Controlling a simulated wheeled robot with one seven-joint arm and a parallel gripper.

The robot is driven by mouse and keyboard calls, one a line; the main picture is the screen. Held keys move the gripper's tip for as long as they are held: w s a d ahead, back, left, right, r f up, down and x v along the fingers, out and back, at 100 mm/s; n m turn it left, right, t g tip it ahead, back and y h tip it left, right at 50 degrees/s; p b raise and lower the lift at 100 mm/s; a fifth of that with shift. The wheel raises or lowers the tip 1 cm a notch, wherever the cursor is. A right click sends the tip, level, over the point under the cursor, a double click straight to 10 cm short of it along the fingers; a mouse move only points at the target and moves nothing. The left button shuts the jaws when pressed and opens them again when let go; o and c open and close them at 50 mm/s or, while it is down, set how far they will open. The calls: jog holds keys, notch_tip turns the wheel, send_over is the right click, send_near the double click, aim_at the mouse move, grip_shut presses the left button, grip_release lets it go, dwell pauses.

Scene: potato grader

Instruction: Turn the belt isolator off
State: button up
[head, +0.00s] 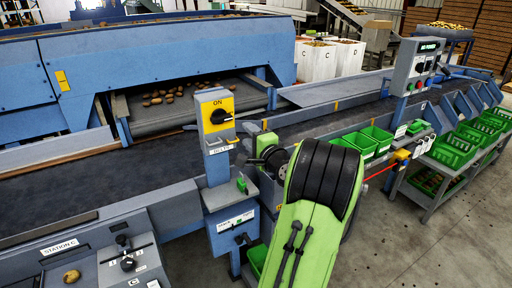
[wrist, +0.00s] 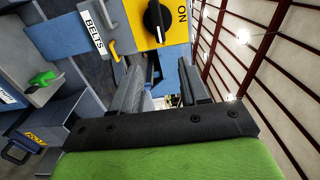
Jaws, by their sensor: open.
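The belt isolator is a yellow plate (head: 216,104) with a black rotary knob (head: 221,116), on a blue-grey post. "ON" is printed above the knob and a "BELTS" label sits below. In the head view the knob's grip points sideways to the right. In the wrist view the knob (wrist: 157,20) is at the top, its grip running up and down the picture, with "ON" to its right. My gripper (wrist: 160,75) is open and empty, its fingers apart from the knob.
A dark conveyor belt (head: 90,168) runs behind the post. A control panel with a potato (head: 72,276) is at lower left. Green crates (head: 452,150) stand on racks at right. Grey floor is clear at lower right.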

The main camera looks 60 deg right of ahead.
jog(key=v, duration=0.4)
jog(key=shift+s, duration=0.1)
dwell(0.3)
